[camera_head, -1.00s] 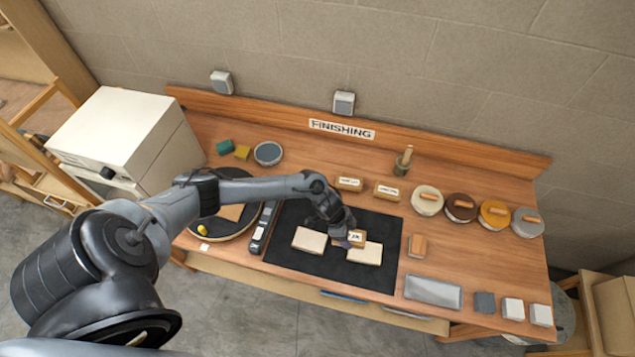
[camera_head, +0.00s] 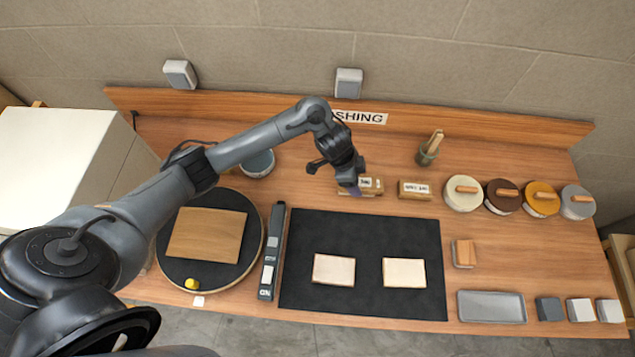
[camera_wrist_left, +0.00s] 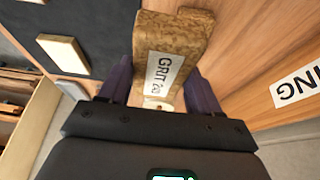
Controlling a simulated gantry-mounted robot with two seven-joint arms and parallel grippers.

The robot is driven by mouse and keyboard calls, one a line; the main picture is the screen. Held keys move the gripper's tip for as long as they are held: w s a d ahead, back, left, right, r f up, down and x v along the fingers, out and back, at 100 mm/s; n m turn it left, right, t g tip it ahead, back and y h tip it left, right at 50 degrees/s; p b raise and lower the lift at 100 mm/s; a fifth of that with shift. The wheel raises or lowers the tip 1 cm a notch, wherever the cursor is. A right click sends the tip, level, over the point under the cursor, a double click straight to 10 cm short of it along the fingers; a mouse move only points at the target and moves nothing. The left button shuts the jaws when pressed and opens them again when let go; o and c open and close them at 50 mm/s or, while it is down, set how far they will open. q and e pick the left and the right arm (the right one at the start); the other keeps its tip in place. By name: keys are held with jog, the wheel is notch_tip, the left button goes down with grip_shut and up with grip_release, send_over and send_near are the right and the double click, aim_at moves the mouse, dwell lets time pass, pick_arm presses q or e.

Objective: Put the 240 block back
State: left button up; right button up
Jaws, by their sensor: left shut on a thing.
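My left gripper (camera_head: 350,188) is at the back of the bench, pointing down and shut on a brown, rough-surfaced block. In the left wrist view the held block (camera_wrist_left: 180,32) sits between the two purple fingers, its white label reading "GRIT"; the number is not clear. In the head view a brown labelled block (camera_head: 371,187) shows at the gripper, partly covered by it. I cannot tell whether this is the held block or another beside it. A second labelled block (camera_head: 415,191) lies just to the right, apart from the gripper. My right gripper is not in view.
Two pale wooden boards (camera_head: 334,270) lie on the black mat (camera_head: 365,232). Several round-lidded pads (camera_head: 463,193) stand to the right, and a green holder (camera_head: 427,154) behind. A round turntable (camera_head: 190,277) with a brown board is at left. The back ledge (camera_head: 240,107) runs behind the gripper.

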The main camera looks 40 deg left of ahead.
pick_arm(q)
jog(key=s+a+f, duration=0.1)
jog(key=a+f, duration=0.1)
jog(key=a, duration=0.1)
jog(key=a+f, duration=0.2)
jog(key=a, duration=0.2)
jog(key=s+a+f, duration=0.1)
jog(key=a+f, duration=0.1)
jog(key=a, duration=0.2)
jog(key=shift+s+a+f+p, duration=0.1)
jog(key=shift+s+f+p, duration=0.2)
jog(key=shift+s+f, duration=0.05)
jog(key=shift+f, duration=2)
jog(key=shift+f, duration=0.15)
jog(key=o, duration=0.9)
jog(key=shift+o, duration=0.2)
